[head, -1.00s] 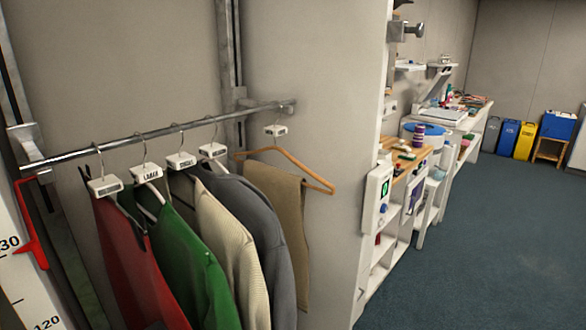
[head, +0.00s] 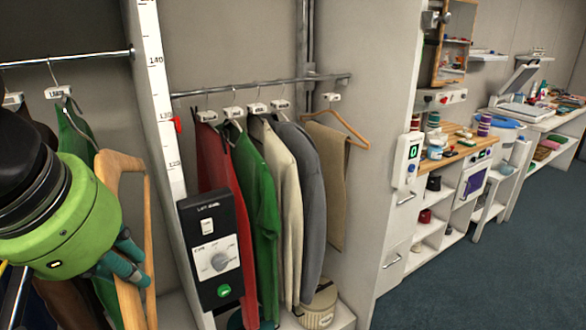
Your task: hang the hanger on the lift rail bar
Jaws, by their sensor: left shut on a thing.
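My left gripper (head: 128,262), on a green wrist, is at the lower left in the head view. It is shut on a wooden hanger (head: 120,165), which is held edge-on, close to the camera. The metal rail bar (head: 300,82) runs across the bay to the right of the white height scale, apart from the hanger. Red, green, cream and grey garments hang from it, with beige trousers on a wooden hanger near its right end. My right gripper is not in view.
A black control box (head: 218,250) with a dial stands in front of the red garment. The height scale (head: 161,110) has a red marker. Another rail (head: 85,60) with clothes is at the left. Shelves and a workbench line the right; the floor (head: 480,245) there is clear.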

